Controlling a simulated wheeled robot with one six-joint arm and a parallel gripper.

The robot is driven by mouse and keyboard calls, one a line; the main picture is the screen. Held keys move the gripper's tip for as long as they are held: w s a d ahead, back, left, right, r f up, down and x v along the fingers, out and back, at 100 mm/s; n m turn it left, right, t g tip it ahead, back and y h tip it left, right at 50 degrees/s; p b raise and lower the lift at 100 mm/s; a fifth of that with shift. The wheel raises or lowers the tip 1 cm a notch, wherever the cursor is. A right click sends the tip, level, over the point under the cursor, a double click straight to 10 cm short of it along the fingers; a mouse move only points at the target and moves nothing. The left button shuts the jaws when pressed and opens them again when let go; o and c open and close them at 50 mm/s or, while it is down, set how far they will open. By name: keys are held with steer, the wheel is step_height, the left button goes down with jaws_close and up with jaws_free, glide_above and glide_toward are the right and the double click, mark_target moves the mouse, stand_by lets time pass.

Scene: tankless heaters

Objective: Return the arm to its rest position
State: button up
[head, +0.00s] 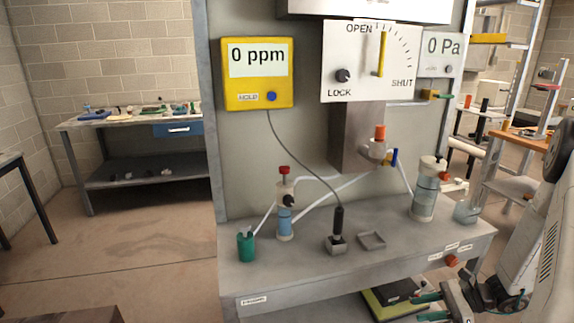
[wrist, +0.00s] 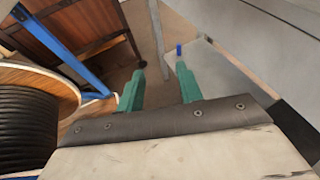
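My gripper (head: 432,306) shows at the lower right of the head view, below and in front of the bench's front edge. Its two green fingers stand apart with nothing between them. In the wrist view the gripper (wrist: 160,75) also shows its green fingertips spread apart, with bare floor visible between them. Part of my arm (head: 520,265) shows at the right edge of the head view.
A grey bench (head: 300,275) carries a green cup (head: 246,246), a probe (head: 338,230) in a small block, and bottles. A yellow meter (head: 258,75) hangs on the panel. A cable reel (wrist: 30,120) stands left in the wrist view.

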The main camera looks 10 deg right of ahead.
steer(key=s+a+r+n+g+h, duration=0.1)
steer(key=s+a+r+n+h, duration=0.3)
steer(key=r, duration=0.7)
steer(key=s+a+r+n+g+h, duration=0.1)
steer(key=s+a+r+n+h, duration=0.3)
steer(key=s+a+r+n, duration=0.4)
steer(key=s+a+r+n+g+h, duration=0.1)
steer(key=s+a+r+n+h, duration=0.3)
steer(key=r+n, duration=0.5)
steer(key=s+a+r, duration=0.2)
steer(key=a+r, duration=0.1)
steer(key=r, duration=0.2)
steer(key=shift+s+a+r+h, duration=0.3)
steer(key=shift+a+h, duration=0.05)
steer(key=shift+h, duration=0.05)
